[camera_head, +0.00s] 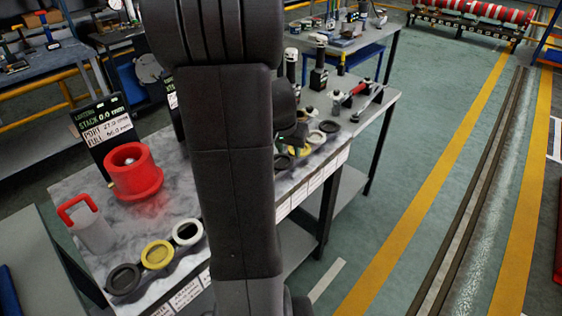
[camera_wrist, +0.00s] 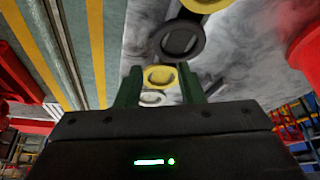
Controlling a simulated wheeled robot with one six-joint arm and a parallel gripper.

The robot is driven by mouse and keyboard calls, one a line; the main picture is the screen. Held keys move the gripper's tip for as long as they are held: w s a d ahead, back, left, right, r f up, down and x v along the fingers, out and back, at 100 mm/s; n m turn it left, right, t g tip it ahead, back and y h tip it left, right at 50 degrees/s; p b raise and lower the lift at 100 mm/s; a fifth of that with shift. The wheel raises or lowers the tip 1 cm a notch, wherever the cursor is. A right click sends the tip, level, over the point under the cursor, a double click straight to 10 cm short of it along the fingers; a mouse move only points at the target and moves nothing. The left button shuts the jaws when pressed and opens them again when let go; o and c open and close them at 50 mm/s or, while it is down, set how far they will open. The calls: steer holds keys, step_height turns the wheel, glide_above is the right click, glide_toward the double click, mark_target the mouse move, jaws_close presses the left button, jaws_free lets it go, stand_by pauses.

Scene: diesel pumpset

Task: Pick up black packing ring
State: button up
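In the wrist view a black ring (camera_wrist: 183,40) lies on the grey bench top, just above the fingertips in the picture. A yellow ring (camera_wrist: 160,77) and a white ring (camera_wrist: 152,98) show between the two green fingers of my gripper (camera_wrist: 160,82). The fingers stand apart with nothing held. A black ring (camera_head: 123,279) lies at the near left bench edge, beside a yellow ring (camera_head: 157,254) and a white ring (camera_head: 187,232). Another black ring (camera_head: 283,162) lies right of my arm. I cannot tell which black ring the wrist view shows.
A red flanged cylinder (camera_head: 134,172), a grey block with red handle (camera_head: 90,224) and a gauge display (camera_head: 104,137) stand on the bench's left part. Several tools stand behind the far rings. Open green floor (camera_head: 400,190) lies right of the bench.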

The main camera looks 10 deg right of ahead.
mark_target(291, 163)
steer(key=shift+s+a+x, duration=0.1)
steer(key=shift+s+x, duration=0.1)
steer(key=shift+x, duration=1.05)
steer(key=shift+s+a+x, duration=0.1)
steer(key=shift+s+x, duration=0.1)
steer(key=shift+x, duration=1.05)
steer(key=shift+f, duration=0.15)
jaws_close()
